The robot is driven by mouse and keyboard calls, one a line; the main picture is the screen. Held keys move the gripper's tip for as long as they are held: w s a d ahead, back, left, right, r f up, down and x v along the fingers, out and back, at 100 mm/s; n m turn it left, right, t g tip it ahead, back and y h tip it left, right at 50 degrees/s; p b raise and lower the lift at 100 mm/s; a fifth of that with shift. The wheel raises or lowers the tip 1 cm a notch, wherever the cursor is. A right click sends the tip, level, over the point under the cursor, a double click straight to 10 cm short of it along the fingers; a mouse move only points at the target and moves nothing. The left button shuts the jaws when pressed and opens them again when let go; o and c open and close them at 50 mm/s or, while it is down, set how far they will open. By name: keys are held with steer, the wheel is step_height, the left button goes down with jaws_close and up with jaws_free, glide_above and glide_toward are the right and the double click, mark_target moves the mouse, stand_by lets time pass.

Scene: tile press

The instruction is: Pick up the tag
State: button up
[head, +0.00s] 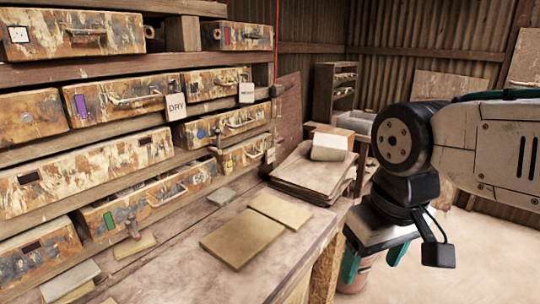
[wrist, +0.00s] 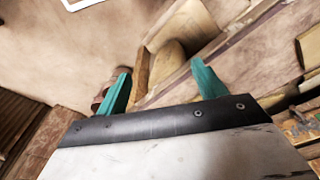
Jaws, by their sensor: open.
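A white tag reading "DRY" (head: 176,106) hangs at the front of the drawer rack in the head view. A second pale tag (head: 246,92) hangs further right, its lettering too small to read. A third small pale tag (head: 271,155) shows lower down. I cannot tell which one the task means. My gripper (head: 374,262) is open at the right, pointing down beyond the bench's right edge, well apart from these tags. In the wrist view its teal fingers (wrist: 160,72) are spread with nothing held between them.
The wooden bench (head: 190,225) carries flat tan tiles (head: 243,238) and a stack of boards (head: 308,178) with a pale block (head: 331,144) on top. The worn drawers (head: 95,165) fill the left. Open floor (head: 480,260) lies at the right.

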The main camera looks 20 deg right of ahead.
steer(key=shift+d, duration=0.1)
steer(key=m+t+y, duration=0.8)
steer(key=m+t, duration=0.2)
steer(key=m, duration=1.9)
glide_toward(271, 149)
steer(key=w, duration=0.1)
steer(key=shift+h, duration=0.3)
steer(key=x, duration=0.7)
steer(key=shift+a+f, duration=0.1)
steer(key=shift+a, duration=0.25)
steer(key=c, duration=1)
